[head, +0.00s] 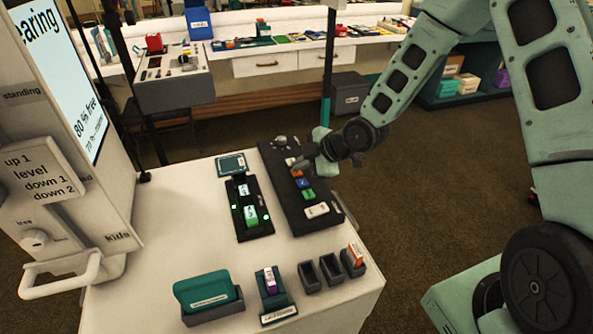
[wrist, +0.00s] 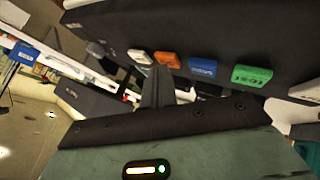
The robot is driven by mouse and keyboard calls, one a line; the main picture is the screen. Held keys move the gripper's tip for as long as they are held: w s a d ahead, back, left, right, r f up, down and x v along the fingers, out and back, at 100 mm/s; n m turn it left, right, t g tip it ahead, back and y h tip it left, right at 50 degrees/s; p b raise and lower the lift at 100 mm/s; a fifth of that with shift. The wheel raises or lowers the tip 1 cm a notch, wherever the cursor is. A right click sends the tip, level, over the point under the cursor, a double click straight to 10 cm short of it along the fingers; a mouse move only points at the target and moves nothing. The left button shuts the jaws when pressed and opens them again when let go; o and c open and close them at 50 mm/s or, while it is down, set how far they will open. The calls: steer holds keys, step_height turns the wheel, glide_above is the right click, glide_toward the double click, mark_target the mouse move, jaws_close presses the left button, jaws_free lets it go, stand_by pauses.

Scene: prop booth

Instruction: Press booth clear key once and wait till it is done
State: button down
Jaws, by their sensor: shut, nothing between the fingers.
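A black key panel (head: 322,218) stands on the white counter, with a row of white, orange, blue, green and white keys. The wrist view shows its orange key (wrist: 167,59), blue key (wrist: 203,66) and green key (wrist: 252,75); their lettering is too small to read surely, so I cannot tell which is the clear key. My gripper (head: 304,166) is shut and empty at the panel's far part, close to the white and orange keys. I cannot tell whether it touches one. A screen (head: 72,75) at left shows "...earing" and "80 % free", its left side cut off.
A black tray (head: 242,230) with green lights and a green item lies left of the panel. A teal block (head: 207,290) in a holder, a purple-topped stand (head: 271,288) and small dark bins (head: 331,268) line the counter's front. Brown floor lies open to the right.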

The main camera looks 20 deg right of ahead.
mark_target(301, 172)
steer(key=shift+r+p, duration=0.5)
steer(key=shift+r, duration=0.2)
steer(key=shift+r, duration=0.1)
step_height(301, 172, up, 5)
steer(key=p, duration=0.4)
stand_by(0.6)
steer(key=s+a+r+m+g+h, duration=0.2)
steer(key=s+r+m, duration=0.1)
steer(key=s, duration=0.8)
steer(key=s+a+r+m+g+h, duration=0.1)
steer(key=s+a+r+m+g, duration=0.1)
steer(key=s+r, duration=0.4)
steer(key=s+a+r+m+g+h, duration=0.2)
steer(key=s+a+r+m, duration=0.1)
steer(key=s, duration=1.2)
steer(key=shift+s+r+m+g+h, duration=0.3)
steer(key=shift+s+r+m+g, duration=0.1)
steer(key=shift+r+m, duration=0.45)
